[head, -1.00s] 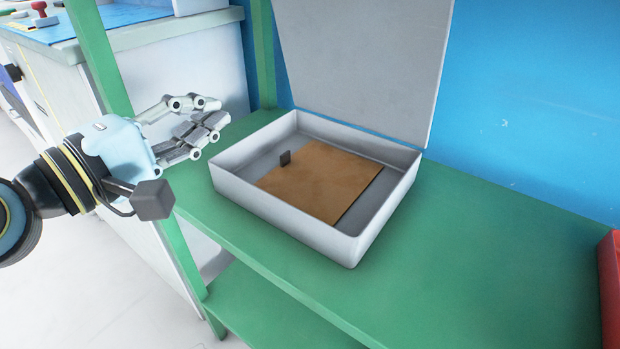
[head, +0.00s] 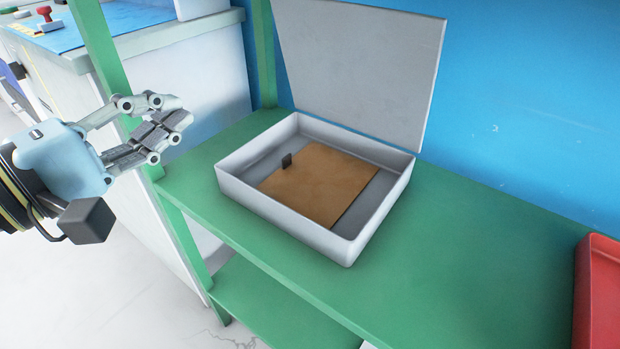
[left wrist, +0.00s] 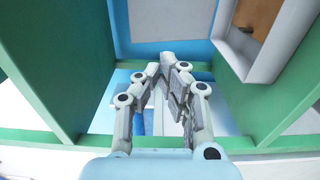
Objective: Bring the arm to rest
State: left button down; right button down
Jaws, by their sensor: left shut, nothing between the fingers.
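My left gripper (head: 172,118) is at the left of the head view, off the near left corner of the green shelf, with its fingers pointing right. It is shut and empty. In the left wrist view its fingers (left wrist: 168,66) come together at the tips with nothing between them. My right gripper is not in view.
An open grey box (head: 290,226) with a raised lid (head: 365,75) stands on the green shelf (head: 440,265). A brown board (head: 325,187) with a small dark tab lies in it. A green post (head: 98,50) stands behind my gripper. A red container (head: 597,290) is at right.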

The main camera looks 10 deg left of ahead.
pick_arm(q)
jog(key=a+f+m+g+y, duration=0.15)
jog(key=a+f, duration=0.25)
jog(key=f, duration=0.7)
jog(key=a+f+m+g+y, duration=0.1)
jog(key=a+f+g+y, duration=0.3)
jog(key=f, duration=0.6)
jog(key=s+a+f+m+g+y+p, duration=0.1)
jog(key=s+a+f+m, duration=0.15)
jog(key=f, duration=0.45)
jog(key=s+a+f+m, duration=0.15)
jog(key=s+f, duration=0.25)
jog(key=f, duration=0.4)
jog(key=s+f+m+g+y, duration=0.15)
jog(key=s+f+g, duration=0.25)
jog(key=s+f, duration=0.8)
jog(key=s+d+f+m+g, duration=0.1)
jog(key=s+f+m+g, duration=0.1)
jog(key=s, duration=0.4)
jog(key=s+d+f+m+g+p, duration=0.1)
jog(key=s+d+f+m, duration=0.1)
jog(key=s, duration=0.5)
jog(key=s+d+f+m+g, duration=0.1)
jog(key=s+f+m+g, duration=0.1)
jog(key=s+f, duration=0.2)
jog(key=shift+s+d+g, duration=0.35)
jog(key=shift+s, duration=0.8)
jog(key=shift+f, duration=0.1)
